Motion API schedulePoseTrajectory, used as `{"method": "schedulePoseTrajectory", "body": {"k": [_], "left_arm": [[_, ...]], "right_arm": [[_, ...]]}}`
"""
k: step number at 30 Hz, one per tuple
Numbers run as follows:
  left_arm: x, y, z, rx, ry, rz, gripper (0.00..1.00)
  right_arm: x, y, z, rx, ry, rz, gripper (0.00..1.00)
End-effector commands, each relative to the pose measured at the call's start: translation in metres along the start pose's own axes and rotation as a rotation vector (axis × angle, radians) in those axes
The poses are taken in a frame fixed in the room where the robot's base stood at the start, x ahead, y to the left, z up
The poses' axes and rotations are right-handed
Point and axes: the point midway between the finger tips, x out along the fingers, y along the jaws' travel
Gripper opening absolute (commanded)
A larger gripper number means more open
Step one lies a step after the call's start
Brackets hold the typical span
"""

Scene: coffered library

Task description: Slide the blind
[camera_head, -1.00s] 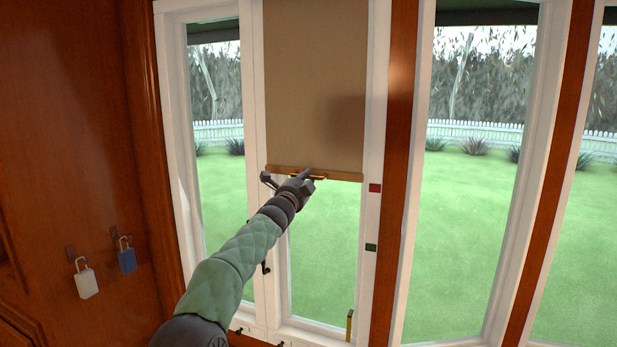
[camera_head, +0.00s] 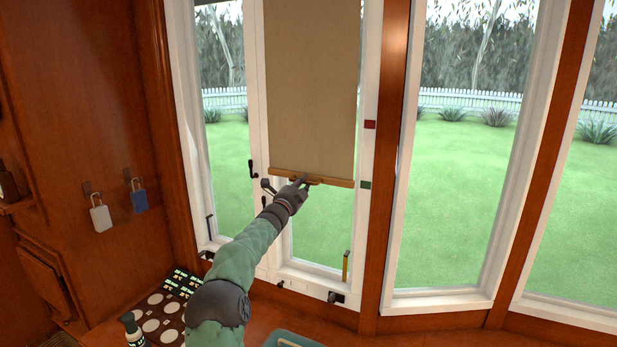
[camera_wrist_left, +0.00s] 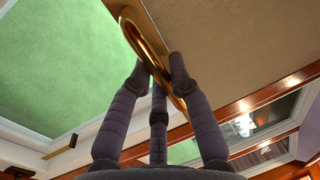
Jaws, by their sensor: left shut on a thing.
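The tan roller blind (camera_head: 312,90) hangs in front of the narrow window, with a wooden bar (camera_head: 338,183) along its lower edge. The bar's right end is about level with the green marker (camera_head: 366,185) on the white frame, below the red marker (camera_head: 370,125). My left gripper (camera_head: 302,181) is at the middle of the bar, shut on the brass handle. In the left wrist view the fingers (camera_wrist_left: 159,68) close around the golden handle (camera_wrist_left: 138,38), with the blind's fabric beyond. My right gripper is not in view.
A brass-coloured upright piece (camera_head: 346,266) stands at the lower right of the window frame. Dark window latches sit left of the blind. Two padlocks, white (camera_head: 101,217) and blue (camera_head: 139,200), hang on the left wall. A bottle (camera_head: 132,330) and a patterned board stand at lower left.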

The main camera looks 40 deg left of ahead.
Motion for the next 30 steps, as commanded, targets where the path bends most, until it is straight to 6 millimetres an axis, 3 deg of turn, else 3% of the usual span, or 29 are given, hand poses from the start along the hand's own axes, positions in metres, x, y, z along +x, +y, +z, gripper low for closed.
{"method": "schedulePoseTrajectory", "body": {"k": [4,15,16,18,30], "left_arm": [[-0.0006,0.0086,0.0031,0.001,0.002,-0.001,0.0],[-0.0005,0.0092,0.0035,0.001,0.002,-0.001,0.0],[-0.0005,0.0092,0.0035,0.001,0.002,-0.001,0.25],[-0.0005,0.0091,0.0035,0.001,0.002,-0.001,0.44],[-0.0024,0.009,0.0038,0.001,0.001,-0.001,0.44]], "right_arm": [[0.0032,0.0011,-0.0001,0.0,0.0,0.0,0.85],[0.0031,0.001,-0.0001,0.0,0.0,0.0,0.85],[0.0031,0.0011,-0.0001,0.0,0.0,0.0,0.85],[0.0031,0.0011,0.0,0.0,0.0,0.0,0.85],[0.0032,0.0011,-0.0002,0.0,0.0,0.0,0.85]]}}
